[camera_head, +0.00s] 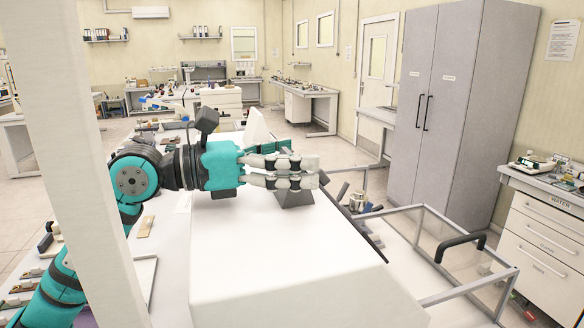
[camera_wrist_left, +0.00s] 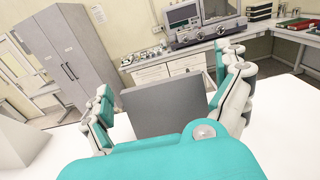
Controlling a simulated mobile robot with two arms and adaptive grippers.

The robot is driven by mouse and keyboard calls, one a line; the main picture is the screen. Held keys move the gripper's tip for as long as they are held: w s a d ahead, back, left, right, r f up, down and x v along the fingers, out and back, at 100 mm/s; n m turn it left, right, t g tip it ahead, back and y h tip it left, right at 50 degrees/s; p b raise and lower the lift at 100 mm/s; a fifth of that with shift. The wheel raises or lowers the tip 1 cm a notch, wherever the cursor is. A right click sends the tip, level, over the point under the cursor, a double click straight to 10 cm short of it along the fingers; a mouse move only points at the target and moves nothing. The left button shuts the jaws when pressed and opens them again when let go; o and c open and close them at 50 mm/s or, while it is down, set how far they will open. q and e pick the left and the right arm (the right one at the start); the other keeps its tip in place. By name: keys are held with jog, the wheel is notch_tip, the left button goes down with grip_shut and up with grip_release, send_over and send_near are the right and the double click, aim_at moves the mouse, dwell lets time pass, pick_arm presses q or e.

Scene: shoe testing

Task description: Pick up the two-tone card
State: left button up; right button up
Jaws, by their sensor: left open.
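A grey flat panel (camera_wrist_left: 165,106) stands tilted on the white table between the fingers of my left gripper in the left wrist view. In the head view, a dark grey part (camera_head: 295,199) shows below the fingertips of my left gripper (camera_head: 300,172). I cannot tell for certain whether this panel is the two-tone card or a stand for it; the fingers hide much of it in the head view. My left gripper (camera_wrist_left: 170,95) is open, with its fingers apart on either side of the panel. My right gripper is not in view.
A white wedge-shaped block (camera_head: 256,127) stands on the table (camera_head: 280,260) behind the gripper. A clear-walled frame with a black handle (camera_head: 460,246) and a small metal container (camera_head: 357,202) are at the right. The front of the table is bare.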

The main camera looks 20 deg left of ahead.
pick_arm(q)
jog(key=shift+a, duration=0.1)
jog(key=shift+c, duration=0.9)
jog(key=c, duration=0.6)
